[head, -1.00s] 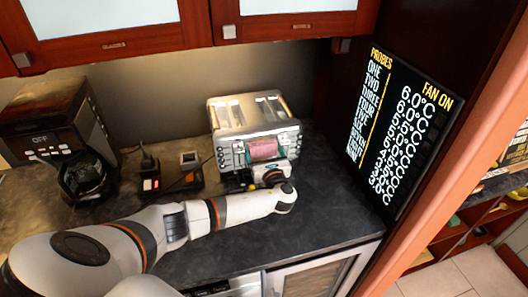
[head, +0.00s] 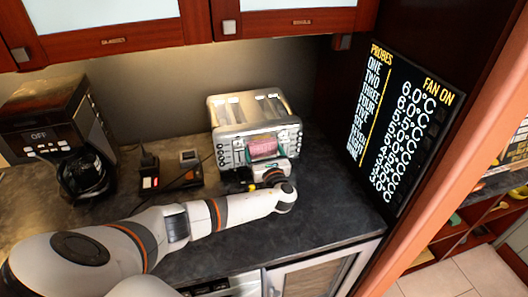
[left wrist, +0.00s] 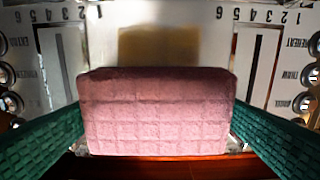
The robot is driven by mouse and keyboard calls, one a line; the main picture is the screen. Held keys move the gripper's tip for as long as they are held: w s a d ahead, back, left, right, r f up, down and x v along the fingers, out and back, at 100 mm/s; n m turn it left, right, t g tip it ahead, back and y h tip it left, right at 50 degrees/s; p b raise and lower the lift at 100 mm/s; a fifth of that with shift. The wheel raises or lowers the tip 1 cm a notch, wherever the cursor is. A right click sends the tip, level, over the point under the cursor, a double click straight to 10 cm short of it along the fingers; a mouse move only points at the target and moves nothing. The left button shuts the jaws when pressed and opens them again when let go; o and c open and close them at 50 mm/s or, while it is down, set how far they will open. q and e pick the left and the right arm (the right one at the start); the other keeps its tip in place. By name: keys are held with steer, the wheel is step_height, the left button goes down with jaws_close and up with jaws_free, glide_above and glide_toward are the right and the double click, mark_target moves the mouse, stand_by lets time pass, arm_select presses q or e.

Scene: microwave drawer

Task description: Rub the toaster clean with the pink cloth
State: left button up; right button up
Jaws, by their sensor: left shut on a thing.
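The silver toaster (head: 228,128) stands on the counter near the back, its front facing me. My left gripper (head: 264,157) is in front of it, shut on the pink cloth (head: 263,147). In the left wrist view the cloth (left wrist: 157,112) is a quilted pink block between the two green finger pads. Behind its upper edge a brown patch (left wrist: 158,45) shows on the toaster's front panel (left wrist: 102,45), between the two numbered slots. The cloth hides the panel's lower middle. I cannot tell whether the cloth touches the panel. My right gripper is out of view.
A coffee maker (head: 60,118) stands at the left. Two small dark devices (head: 150,175) with a cable sit between it and the toaster. Wall cabinets (head: 120,40) hang above. A display panel (head: 400,125) stands at the right. The counter right of the toaster (head: 335,200) is clear.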

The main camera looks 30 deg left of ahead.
arm_select(q)
steer(key=shift+f, duration=0.85)
steer(key=shift+b, duration=0.3)
steer(key=shift+f+b, duration=0.7)
steer(key=shift+f, duration=0.25)
steer(key=shift+r, duration=0.15)
steer(key=shift+r+p, duration=0.85)
steer(key=shift+r+p, duration=0.8)
steer(key=shift+p, duration=0.05)
